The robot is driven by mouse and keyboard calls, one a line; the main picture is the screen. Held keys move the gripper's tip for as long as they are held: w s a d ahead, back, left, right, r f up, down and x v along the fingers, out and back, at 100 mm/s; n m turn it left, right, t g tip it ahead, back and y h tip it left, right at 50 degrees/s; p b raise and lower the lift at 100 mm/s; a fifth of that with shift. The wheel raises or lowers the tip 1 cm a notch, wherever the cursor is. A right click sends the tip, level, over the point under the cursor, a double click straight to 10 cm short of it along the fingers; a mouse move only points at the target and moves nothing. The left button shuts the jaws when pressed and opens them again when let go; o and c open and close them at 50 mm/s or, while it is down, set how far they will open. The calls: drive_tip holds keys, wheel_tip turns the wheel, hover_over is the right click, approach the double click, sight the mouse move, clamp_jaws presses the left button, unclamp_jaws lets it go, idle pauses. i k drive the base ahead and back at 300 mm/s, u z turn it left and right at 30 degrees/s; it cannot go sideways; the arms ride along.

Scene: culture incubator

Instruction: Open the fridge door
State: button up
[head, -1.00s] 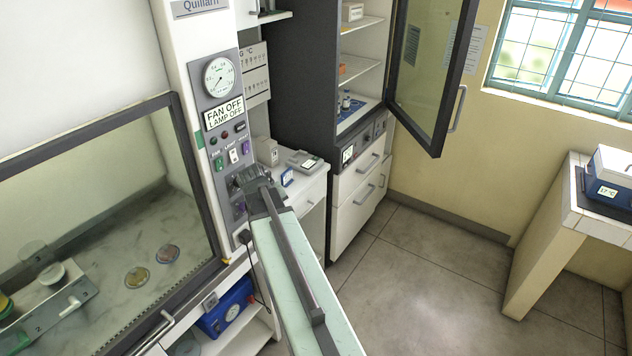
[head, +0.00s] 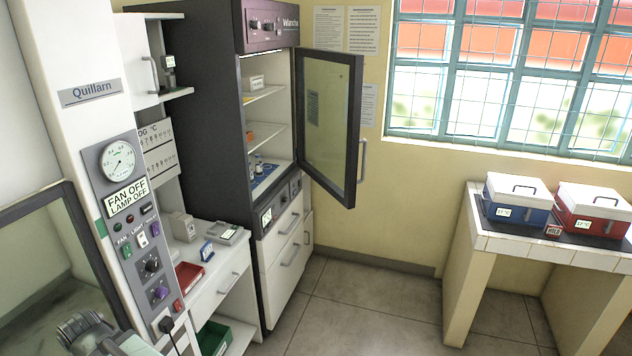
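A tall dark cabinet (head: 205,130) with shelves stands left of the middle, and I take it to be the fridge. Its framed glass door (head: 330,125) is hinged on the right and stands wide open, swung out toward the window side. A vertical handle (head: 362,162) is on the door's outer face. White shelves and a blue tray (head: 265,178) with small bottles show inside. Part of my arm shows at the bottom left corner, in front of the hood. My gripper's fingers are not visible, and nothing of mine touches the door.
The hood panel (head: 120,165) and a white bench (head: 222,265) line the left. A tiled table (head: 500,242) with blue (head: 515,205) and red (head: 590,212) boxes stands at the right. The floor (head: 360,310) between is clear.

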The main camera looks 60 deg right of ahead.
sight(356, 62)
drive_tip(key=z, duration=3.15)
drive_tip(key=i, duration=2.15)
drive_tip(key=u, duration=3.3)
drive_tip(key=i, duration=0.1)
drive_tip(key=z, duration=0.1)
drive_tip(key=k, duration=0.7)
drive_tip(key=z, duration=0.15)
